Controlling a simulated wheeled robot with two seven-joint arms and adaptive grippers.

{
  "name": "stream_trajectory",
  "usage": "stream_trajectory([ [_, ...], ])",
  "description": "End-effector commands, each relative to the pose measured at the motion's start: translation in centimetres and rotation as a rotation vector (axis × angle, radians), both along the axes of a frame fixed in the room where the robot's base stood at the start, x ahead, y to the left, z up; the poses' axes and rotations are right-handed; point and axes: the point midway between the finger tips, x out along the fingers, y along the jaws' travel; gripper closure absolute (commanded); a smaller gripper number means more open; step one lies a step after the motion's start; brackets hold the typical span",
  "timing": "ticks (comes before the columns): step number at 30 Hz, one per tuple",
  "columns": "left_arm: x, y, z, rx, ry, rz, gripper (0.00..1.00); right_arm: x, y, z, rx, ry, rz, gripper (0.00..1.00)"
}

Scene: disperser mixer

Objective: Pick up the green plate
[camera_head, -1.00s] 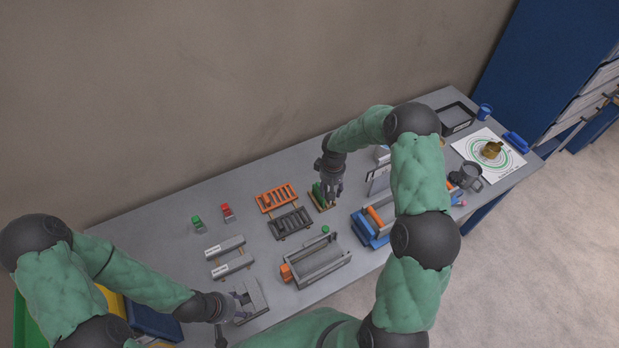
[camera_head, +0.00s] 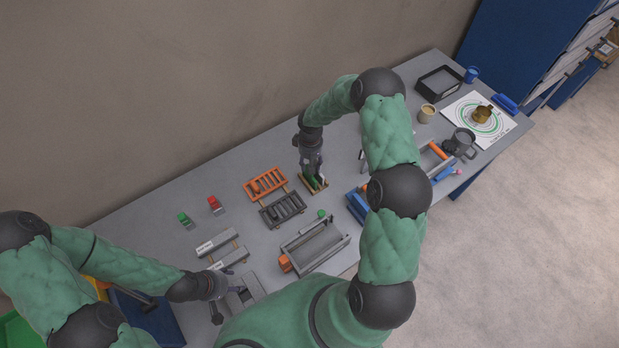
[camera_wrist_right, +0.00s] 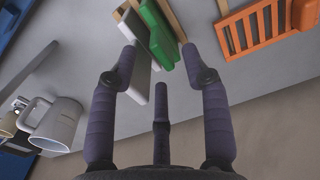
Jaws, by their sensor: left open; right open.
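The green plate (camera_wrist_right: 158,38) stands on edge in a small wooden rack (camera_wrist_right: 176,16), beside a white plate (camera_wrist_right: 136,40). In the head view the green plate (camera_head: 319,181) shows only partly, under my right gripper (camera_head: 312,172). My right gripper is open, and its fingers (camera_wrist_right: 160,62) reach toward the green plate from either side in the right wrist view. I cannot tell whether they touch it. My left gripper (camera_head: 221,300) is open beside a grey block (camera_head: 244,291) at the front left of the table.
An orange rack (camera_head: 265,184) and a dark rack (camera_head: 283,210) are left of the wooden rack. A grey tray (camera_head: 316,246) is in front. A grey mug (camera_wrist_right: 58,122) stands farther right. The table's back left is mostly clear.

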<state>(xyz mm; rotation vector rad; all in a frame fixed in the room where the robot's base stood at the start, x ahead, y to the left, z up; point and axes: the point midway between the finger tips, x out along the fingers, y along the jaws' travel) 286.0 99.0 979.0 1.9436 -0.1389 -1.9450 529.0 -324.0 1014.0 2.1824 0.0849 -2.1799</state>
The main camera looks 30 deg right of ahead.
Motion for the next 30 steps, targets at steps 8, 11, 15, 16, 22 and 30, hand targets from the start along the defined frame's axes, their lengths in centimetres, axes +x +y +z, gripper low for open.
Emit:
stream_trajectory([
  [8, 0.0, 0.0, -1.3, 0.000, 0.000, 0.000, 0.44, 0.4, -0.3, -3.9, 0.000, 0.001, 0.000, 0.52],
  [11, 0.0, 0.0, -1.4, 0.000, 0.000, 0.000, 0.44, 0.4, -0.3, -4.4, 0.000, 0.001, 0.000, 0.52],
  [15, 0.0, 0.0, -1.3, 0.000, 0.000, 0.000, 0.44, 0.4, -0.3, -4.3, 0.000, 0.000, 0.000, 0.52],
  [16, 0.0, 0.0, -1.3, 0.000, 0.000, 0.000, 0.44, 0.4, -0.3, -4.3, 0.000, 0.000, 0.000, 0.52],
  [22, 0.0, 0.0, -1.3, 0.000, 0.000, 0.000, 0.44, 0.4, -0.3, -4.3, 0.000, 0.001, 0.000, 0.92],
  [30, 0.0, 0.0, -1.3, 0.000, 0.000, 0.000, 0.44, 0.4, -0.3, -4.3, 0.000, 0.000, 0.000, 1.00],
])
